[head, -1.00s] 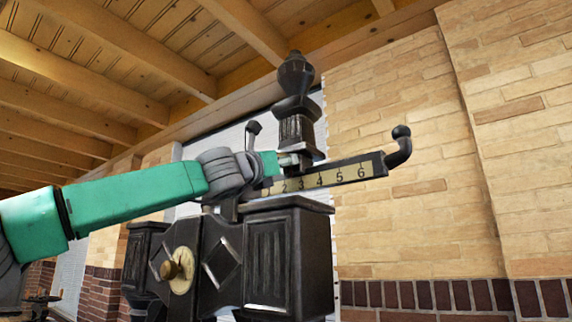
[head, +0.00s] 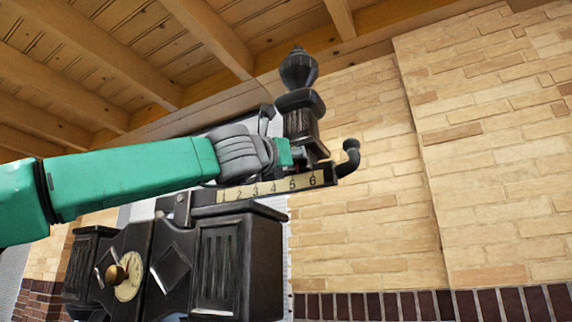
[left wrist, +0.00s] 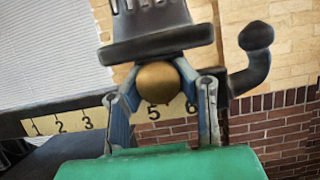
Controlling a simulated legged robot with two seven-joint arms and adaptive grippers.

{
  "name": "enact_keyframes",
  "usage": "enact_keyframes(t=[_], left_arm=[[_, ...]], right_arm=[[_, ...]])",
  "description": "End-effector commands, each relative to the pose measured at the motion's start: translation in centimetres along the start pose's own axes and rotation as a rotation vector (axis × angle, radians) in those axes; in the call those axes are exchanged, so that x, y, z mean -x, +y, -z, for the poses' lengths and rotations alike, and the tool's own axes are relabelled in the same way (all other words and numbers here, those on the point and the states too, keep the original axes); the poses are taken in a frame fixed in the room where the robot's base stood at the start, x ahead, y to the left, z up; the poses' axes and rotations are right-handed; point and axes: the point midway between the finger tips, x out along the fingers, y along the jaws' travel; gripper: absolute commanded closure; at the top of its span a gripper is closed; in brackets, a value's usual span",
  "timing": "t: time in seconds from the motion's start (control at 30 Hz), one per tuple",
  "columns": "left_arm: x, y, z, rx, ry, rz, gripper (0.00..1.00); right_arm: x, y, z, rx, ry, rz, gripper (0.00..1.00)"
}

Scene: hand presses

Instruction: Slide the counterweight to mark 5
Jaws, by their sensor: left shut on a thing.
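The counterweight (head: 302,122) is a dark metal block with an urn-shaped top, riding on the scale beam (head: 272,188) with a cream strip numbered 1 to 6. In the head view its lower end is over the 5 to 6 stretch. In the left wrist view the counterweight (left wrist: 160,45) has a round brass knob (left wrist: 158,82) just above the 5. My left gripper (left wrist: 160,100) is shut on this knob, one finger on each side; the left finger hides the 4. My left gripper (head: 298,153) also shows in the head view. My right gripper is not in view.
The beam ends at the right in an upturned black hook (head: 349,157). Below stands the dark press body (head: 240,262) with a brass knob and dial (head: 127,275). A brick wall (head: 480,150) is behind. The air right of the hook is clear.

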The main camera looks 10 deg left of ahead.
Motion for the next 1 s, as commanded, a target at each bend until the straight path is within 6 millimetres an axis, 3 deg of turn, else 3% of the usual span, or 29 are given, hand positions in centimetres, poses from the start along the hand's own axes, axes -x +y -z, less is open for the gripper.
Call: enact_keyframes(t=[0.1,0.13,0.2,1.0], left_arm=[[0.12,0.95,-0.15,0.002,-0.003,-0.007,1.0],[0.14,1.11,-0.17,0.003,-0.003,-0.009,0.65],[0.16,1.4,-0.21,0.004,-0.004,-0.012,0.49],[-0.13,0.58,0.0,0.0,-0.001,-0.01,0.49]], right_arm=[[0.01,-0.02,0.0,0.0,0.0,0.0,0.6],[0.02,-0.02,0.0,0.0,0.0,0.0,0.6],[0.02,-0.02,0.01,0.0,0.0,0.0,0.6],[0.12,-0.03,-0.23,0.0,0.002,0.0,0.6]])
